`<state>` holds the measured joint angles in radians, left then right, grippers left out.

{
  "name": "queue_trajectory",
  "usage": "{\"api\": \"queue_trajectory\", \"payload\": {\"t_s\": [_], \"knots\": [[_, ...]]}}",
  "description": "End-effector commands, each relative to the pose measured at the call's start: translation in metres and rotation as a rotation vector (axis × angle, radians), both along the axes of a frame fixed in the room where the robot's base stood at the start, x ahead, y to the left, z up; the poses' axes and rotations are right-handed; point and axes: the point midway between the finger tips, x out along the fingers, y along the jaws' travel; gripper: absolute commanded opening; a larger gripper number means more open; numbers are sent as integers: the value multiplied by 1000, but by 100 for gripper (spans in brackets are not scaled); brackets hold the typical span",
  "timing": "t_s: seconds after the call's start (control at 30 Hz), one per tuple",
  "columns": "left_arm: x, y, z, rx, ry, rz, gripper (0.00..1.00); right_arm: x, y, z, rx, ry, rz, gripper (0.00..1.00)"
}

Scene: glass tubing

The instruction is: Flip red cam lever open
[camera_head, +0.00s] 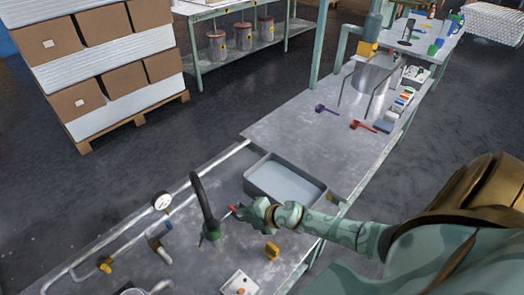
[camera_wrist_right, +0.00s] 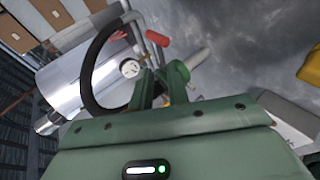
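A small red lever (camera_head: 233,209) shows just left of my right gripper (camera_head: 257,211) in the head view, near a dark green hose fitting (camera_head: 212,231). In the right wrist view a red, rounded handle (camera_wrist_right: 157,38) lies beyond the fingertips of my right gripper (camera_wrist_right: 160,82), apart from them in the picture. A black hose (camera_wrist_right: 92,65) arcs to the left of the fingers. The fingers look close together; I cannot tell whether they are open or shut, and no object shows clearly between them. My left gripper is not in view.
A grey tray (camera_head: 322,197) lies just behind my right gripper. A pressure gauge (camera_head: 162,201) and pipes stand on the bench to the left. A yellow part (camera_head: 272,250) is close in front of the gripper. Purple (camera_head: 326,109) and red (camera_head: 363,126) tools lie farther back.

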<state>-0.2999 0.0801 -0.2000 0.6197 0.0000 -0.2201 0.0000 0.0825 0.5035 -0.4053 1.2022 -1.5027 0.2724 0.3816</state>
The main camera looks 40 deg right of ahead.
Motion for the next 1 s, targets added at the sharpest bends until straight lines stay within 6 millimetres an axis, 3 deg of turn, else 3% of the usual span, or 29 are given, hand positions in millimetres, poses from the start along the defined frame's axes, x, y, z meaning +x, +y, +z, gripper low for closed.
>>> {"api": "queue_trajectory", "payload": {"t_s": [0.03,0.1,0.33,1.0], "knots": [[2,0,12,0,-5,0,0,-12,-5,13,-1,0,1,17],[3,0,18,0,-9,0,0,-25,-11,21,-1,1,1,17],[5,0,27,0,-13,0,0,-52,-24,37,-1,1,1,17],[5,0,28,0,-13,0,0,-57,-25,39,1,-3,-2,17]]}}
